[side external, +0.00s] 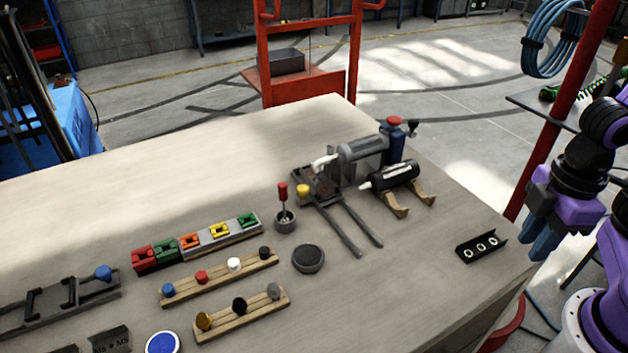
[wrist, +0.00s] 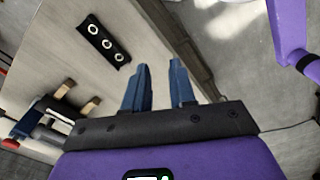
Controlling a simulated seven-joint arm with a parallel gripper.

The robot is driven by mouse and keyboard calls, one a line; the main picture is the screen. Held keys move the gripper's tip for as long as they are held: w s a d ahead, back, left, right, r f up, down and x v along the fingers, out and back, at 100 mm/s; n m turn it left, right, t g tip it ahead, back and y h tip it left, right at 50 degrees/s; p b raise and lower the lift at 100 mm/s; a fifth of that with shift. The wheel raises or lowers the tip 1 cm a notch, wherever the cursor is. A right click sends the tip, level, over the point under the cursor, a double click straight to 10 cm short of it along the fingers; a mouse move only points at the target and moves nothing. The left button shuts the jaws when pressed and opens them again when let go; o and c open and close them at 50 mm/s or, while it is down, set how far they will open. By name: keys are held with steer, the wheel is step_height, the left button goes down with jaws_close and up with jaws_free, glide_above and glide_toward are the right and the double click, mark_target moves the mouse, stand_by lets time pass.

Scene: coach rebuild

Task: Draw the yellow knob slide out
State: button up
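The yellow knob (side external: 303,190) sits on top of a dark slide block (side external: 318,187) at the back middle of the workbench, at the head of two dark rails (side external: 347,226) that run toward the front right. My gripper (side external: 541,247) hangs off the right edge of the bench, well apart from the knob. In the wrist view my gripper's (wrist: 157,88) two blue fingers are spread with nothing between them. The yellow knob does not show in the wrist view.
A black bracket with rings (side external: 481,246) lies near the bench's right edge. A black cartridge (side external: 392,178) on wooden cradles and a grey cylinder (side external: 362,148) stand right of the slide. A red-handled tool in a cup (side external: 285,220) stands left of it.

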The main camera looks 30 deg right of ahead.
steer(key=o, duration=0.4)
steer(key=w+a+r, duration=0.1)
steer(key=w+a, duration=0.1)
steer(key=w+a+r, duration=0.1)
steer(key=w+a, duration=0.1)
steer(key=w, duration=0.1)
steer(key=w+a+r, duration=0.1)
steer(key=w+a, duration=0.1)
steer(key=a, duration=0.1)
steer(key=shift+w+r, duration=0.25)
step_height(320, 180, up, 4)
glide_above(303, 188)
step_height(303, 188, down, 16)
steer(key=shift+w+f, duration=0.1)
steer(key=shift+f, duration=0.1)
